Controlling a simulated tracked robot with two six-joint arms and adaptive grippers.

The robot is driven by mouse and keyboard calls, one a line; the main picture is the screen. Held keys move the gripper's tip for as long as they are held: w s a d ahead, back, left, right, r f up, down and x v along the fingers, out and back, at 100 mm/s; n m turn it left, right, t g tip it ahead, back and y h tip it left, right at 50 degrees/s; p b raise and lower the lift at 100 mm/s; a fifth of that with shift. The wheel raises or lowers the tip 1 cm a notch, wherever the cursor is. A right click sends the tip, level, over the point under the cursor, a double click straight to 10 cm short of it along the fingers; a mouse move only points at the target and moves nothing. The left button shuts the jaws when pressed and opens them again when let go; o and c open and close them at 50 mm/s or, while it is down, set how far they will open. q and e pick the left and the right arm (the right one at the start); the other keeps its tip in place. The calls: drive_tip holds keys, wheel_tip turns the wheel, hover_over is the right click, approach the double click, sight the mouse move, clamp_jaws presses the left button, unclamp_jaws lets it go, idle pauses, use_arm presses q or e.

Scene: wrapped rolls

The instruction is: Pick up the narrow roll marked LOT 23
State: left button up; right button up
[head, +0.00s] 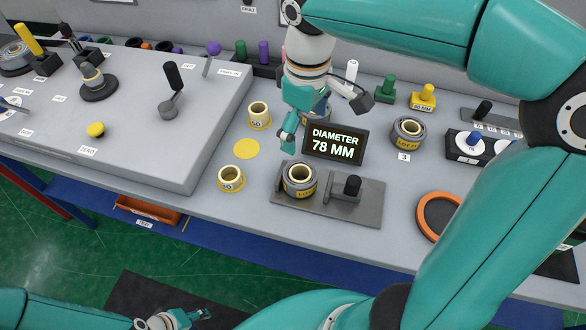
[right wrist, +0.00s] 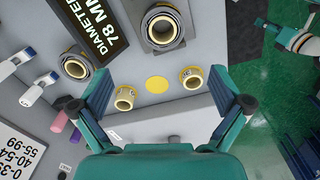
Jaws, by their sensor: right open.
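No label reading LOT 23 is legible in either view. A grey-wrapped roll (head: 299,180) with a yellow core and a yellow lot label stands on the grey gauge plate (head: 365,210); it also shows in the right wrist view (right wrist: 163,27). A second such roll (right wrist: 76,66) is behind the display, mostly hidden in the head view. A third roll (head: 408,132) with a lot label stands further right, by a tag marked 3. My right gripper (right wrist: 160,85) is open and empty above the bench, over a yellow disc. My left gripper (head: 198,316) is low at the bottom, away from the rolls.
A display (head: 336,143) reads DIAMETER 78 MM. Two small yellow cores, (head: 259,115) and (head: 231,178), stand beside the flat yellow disc (head: 246,149). A raised grey console (head: 140,120) fills the left. An orange ring (head: 424,225) lies at right.

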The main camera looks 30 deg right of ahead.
hover_over(300, 174)
drive_tip(key=s, duration=0.1)
drive_tip(key=f, duration=1)
drive_tip(key=shift+s+a+f+b, duration=0.1)
drive_tip(key=shift+s+a+b, duration=0.05)
drive_tip(key=shift+a+b, duration=0.2)
drive_tip(key=shift+s+a+f, duration=0.1)
drive_tip(key=shift+a+f, duration=0.05)
drive_tip(key=shift+f, duration=1.2)
drive_tip(key=shift+a+f, duration=0.15)
drive_tip(key=shift+f, duration=1.15)
drive_tip(key=c, duration=1.4)
drive_tip(key=shift+r, duration=0.2)
